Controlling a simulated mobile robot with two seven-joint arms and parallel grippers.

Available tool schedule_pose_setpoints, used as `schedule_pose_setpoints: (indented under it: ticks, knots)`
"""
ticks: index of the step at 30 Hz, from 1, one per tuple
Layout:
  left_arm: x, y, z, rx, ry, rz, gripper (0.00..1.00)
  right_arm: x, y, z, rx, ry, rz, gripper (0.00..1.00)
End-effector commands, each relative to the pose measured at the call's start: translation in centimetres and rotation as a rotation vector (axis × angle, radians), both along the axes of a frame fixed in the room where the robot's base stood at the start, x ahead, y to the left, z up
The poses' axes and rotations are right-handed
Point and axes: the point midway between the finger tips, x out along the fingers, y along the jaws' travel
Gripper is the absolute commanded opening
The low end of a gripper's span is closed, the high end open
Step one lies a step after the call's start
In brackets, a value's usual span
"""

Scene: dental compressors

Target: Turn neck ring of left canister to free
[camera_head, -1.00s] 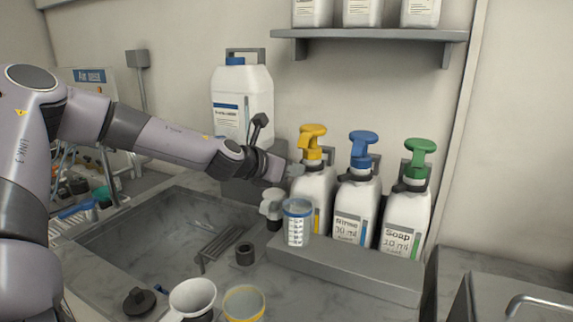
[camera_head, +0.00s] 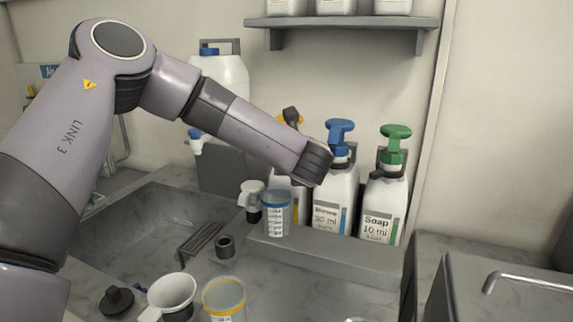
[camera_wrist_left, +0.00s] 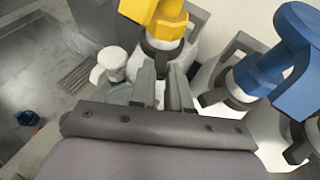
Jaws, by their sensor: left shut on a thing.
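The left canister is white with a yellow pump head (camera_head: 284,119), mostly hidden behind my left arm in the head view. In the left wrist view its yellow pump (camera_wrist_left: 157,14) sits above a dark grey neck ring (camera_wrist_left: 160,52). My left gripper (camera_wrist_left: 162,77) reaches this ring from the front, its two fingers shut on a part of it. The exact contact is partly hidden between the fingers. In the head view the arm's wrist covers the gripper. The canister stands upright. My right gripper is not in view.
A blue-pump canister (camera_head: 336,192) and a green-pump canister (camera_head: 386,198) stand close at the right in the grey rack (camera_head: 325,258). A clear blue-rimmed cup (camera_head: 277,215) stands in front of the left canister. A sink (camera_head: 165,218) lies at the left.

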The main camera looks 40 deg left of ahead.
Motion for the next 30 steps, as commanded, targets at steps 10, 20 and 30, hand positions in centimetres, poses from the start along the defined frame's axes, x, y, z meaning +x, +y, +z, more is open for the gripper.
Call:
schedule_pose_setpoints:
  ticks: [10,20,30]
  knots:
    - [0.71,-0.54,-0.12,-0.001,0.0,0.114,0.0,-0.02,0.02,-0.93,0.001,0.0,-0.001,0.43]
    - [0.82,-0.56,0.09,0.0,-0.003,0.134,0.0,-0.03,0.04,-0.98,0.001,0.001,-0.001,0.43]
    - [0.84,-0.55,0.14,0.001,-0.004,0.132,0.43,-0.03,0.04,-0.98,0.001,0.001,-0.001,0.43]
